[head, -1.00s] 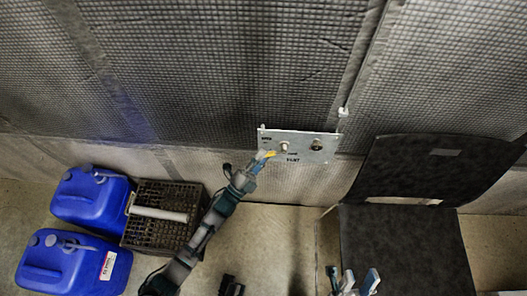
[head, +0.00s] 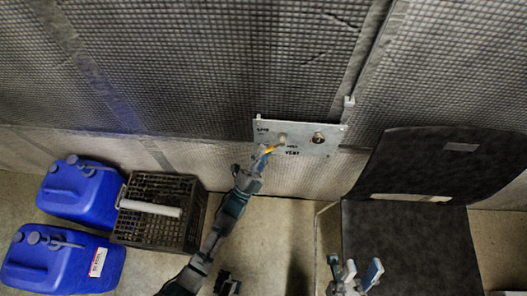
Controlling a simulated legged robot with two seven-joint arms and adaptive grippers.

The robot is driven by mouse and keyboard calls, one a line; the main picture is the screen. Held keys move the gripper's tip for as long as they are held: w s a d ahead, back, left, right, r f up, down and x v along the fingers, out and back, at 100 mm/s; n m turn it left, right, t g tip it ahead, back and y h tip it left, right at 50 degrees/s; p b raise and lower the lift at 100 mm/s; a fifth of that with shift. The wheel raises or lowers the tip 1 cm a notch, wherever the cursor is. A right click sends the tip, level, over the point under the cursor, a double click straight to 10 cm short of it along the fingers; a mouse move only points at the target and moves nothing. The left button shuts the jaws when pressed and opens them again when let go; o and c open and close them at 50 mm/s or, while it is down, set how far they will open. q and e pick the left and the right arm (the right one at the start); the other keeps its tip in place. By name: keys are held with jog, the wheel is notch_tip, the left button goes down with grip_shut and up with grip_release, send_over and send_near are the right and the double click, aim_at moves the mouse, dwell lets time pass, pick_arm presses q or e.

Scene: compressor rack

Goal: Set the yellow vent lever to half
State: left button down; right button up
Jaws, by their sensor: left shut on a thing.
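The yellow vent lever (head: 268,149) sits on the left part of a pale metal panel (head: 322,144) on the padded wall. The lever points down and left from its round pivot (head: 282,139). My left gripper (head: 262,157) is shut on the lever, and its fingers hide part of it. The panel has printed marks that are too small to read fully. My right gripper (head: 360,272) is at the bottom right, with its fingers apart and nothing seen between them, away from the panel.
A dark round knob (head: 318,137) is on the panel's right part. Two blue canisters (head: 80,192) and a dark crate (head: 160,232) with a pale handle stand on the floor at left. A black chair-like object (head: 410,240) stands at right.

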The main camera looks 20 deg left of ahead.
pick_arm(q)
jog(key=shift+f, duration=0.45)
jog(key=c, duration=1.1)
grip_release()
jog(key=v, duration=1.2)
jog(key=shift+a+r, duration=0.1)
jog(key=shift+r, duration=0.05)
jog(key=shift+r, duration=0.1)
